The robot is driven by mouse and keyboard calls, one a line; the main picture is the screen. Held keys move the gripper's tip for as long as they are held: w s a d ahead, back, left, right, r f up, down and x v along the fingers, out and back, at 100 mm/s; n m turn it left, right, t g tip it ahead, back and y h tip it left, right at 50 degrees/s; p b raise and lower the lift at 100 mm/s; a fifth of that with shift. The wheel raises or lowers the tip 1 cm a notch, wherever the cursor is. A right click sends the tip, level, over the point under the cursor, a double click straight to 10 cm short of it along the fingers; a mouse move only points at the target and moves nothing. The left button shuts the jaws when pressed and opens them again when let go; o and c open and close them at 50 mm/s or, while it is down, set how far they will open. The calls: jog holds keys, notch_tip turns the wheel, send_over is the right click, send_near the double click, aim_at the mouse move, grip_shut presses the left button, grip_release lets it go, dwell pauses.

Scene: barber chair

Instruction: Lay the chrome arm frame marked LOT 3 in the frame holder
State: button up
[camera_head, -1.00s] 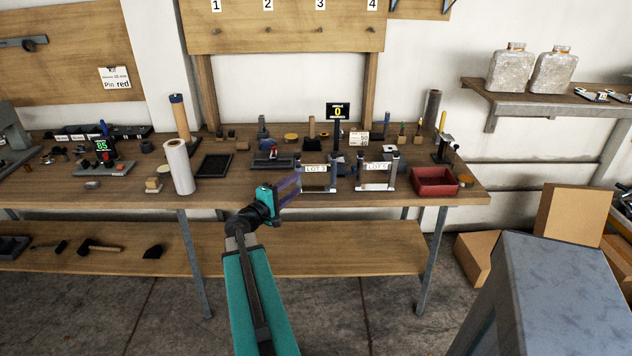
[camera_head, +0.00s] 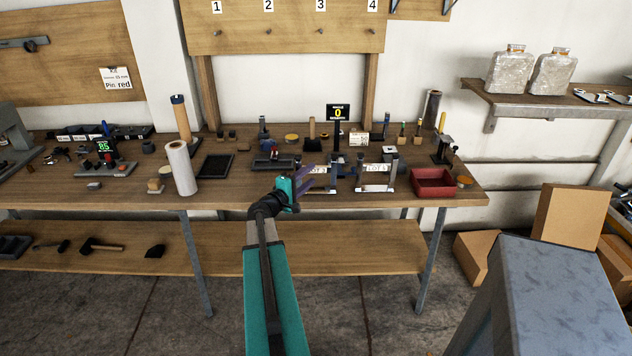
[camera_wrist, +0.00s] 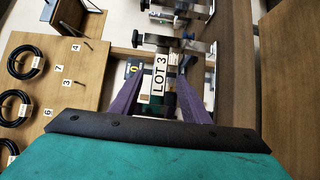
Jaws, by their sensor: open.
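The chrome arm frame marked LOT 3 (camera_head: 333,182) stands upright on the bench, its white label partly covered by my fingers in the head view. I cannot tell which fixture is the frame holder.
A red bin (camera_head: 433,183) stands right of the frames. A display reading 0 (camera_head: 338,112) is behind them. A dark tray (camera_head: 214,166) and a white roll (camera_head: 181,168) are to the left.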

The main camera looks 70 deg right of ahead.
aim_at(315, 170)
jog(key=shift+d, duration=0.1)
dwell(0.3)
jog(key=shift+p+x, duration=1)
jog(key=shift+x, duration=1.5)
grip_shut()
jog(key=shift+r, duration=0.1)
